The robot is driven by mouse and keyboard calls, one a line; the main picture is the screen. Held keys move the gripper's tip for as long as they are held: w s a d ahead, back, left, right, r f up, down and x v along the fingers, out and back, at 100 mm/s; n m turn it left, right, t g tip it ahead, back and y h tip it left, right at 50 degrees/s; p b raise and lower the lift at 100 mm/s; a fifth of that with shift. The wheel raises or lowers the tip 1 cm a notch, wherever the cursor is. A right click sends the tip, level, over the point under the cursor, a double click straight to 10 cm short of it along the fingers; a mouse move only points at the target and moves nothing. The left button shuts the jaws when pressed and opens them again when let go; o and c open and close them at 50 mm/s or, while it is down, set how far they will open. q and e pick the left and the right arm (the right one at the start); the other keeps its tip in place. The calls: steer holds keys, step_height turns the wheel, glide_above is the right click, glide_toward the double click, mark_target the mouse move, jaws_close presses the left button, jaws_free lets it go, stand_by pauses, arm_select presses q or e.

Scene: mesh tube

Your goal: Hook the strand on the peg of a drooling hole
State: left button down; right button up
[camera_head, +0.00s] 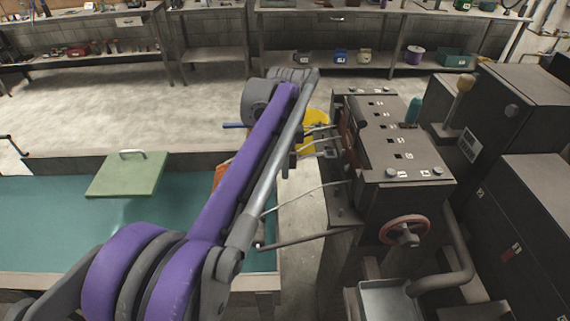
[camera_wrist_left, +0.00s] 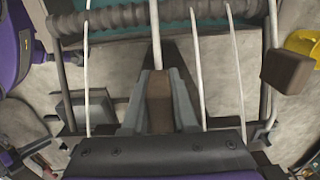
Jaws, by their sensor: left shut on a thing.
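Several pale strands run out from the left side of the dark machine (camera_head: 405,150) in the head view; one sagging strand (camera_head: 300,196) is lowest. In the left wrist view, pale strands (camera_wrist_left: 238,75) cross a ribbed roller (camera_wrist_left: 115,17). My left gripper (camera_wrist_left: 160,98) is shut around a brown piece between its fingers, and a strand (camera_wrist_left: 155,38) runs straight into that grip. In the head view my purple arm mostly hides this gripper (camera_head: 293,152). The machine's top has several small labelled holes. I cannot make out the peg or tell which hole is drooling. My right gripper is not visible.
A yellow bucket (camera_head: 318,120) is behind the strands. A handwheel (camera_head: 404,230), a knobbed lever (camera_head: 460,98) and a teal bottle (camera_head: 413,110) stand around the machine. Shelved benches line the back; the floor between is clear.

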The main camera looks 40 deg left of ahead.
arm_select(q)
steer(key=shift+f+b, duration=0.7)
steer(key=shift+f, duration=0.95)
stand_by(1.2)
steer(key=c, duration=0.6)
jaws_free()
steer(key=shift+r, duration=0.1)
step_height(320, 180, up, 11)
steer(key=shift+f+p, duration=0.15)
steer(key=shift+p, duration=0.4)
